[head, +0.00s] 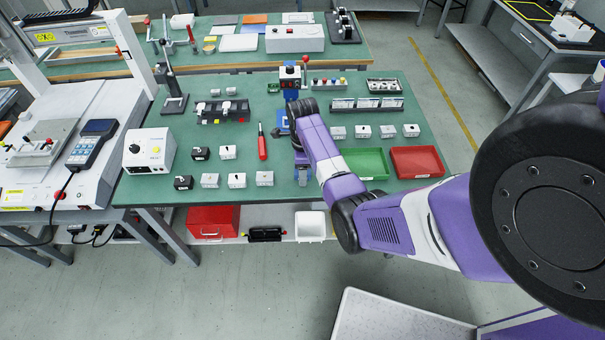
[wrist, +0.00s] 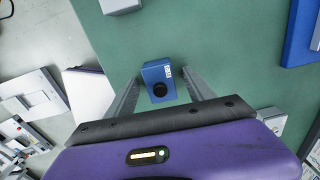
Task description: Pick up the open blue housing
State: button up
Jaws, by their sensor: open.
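The blue housing (wrist: 158,80) is a small blue box with a dark round spot on its face and a white label near one edge. It sits on the green table top, near the front edge. In the wrist view it lies between the two spread fingers of my gripper (wrist: 160,88), with green table showing on both sides of it. In the head view my gripper (head: 304,172) points down at the front part of the table and mostly hides the housing. My gripper is open and holds nothing. I cannot tell the height gap between fingertips and housing.
White boxes stand left (head: 265,178) and beyond right (head: 338,132) of my gripper. A red screwdriver (head: 262,146), a green tray (head: 364,163) and a red tray (head: 417,161) are close by. A blue object (head: 282,121) lies behind. The table's front edge is near.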

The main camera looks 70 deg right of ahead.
grip_shut()
jog(key=shift+r, duration=0.15)
notch_tip(320, 180, up, 23)
jog(key=p, duration=0.5)
dwell(0.9)
dwell(0.7)
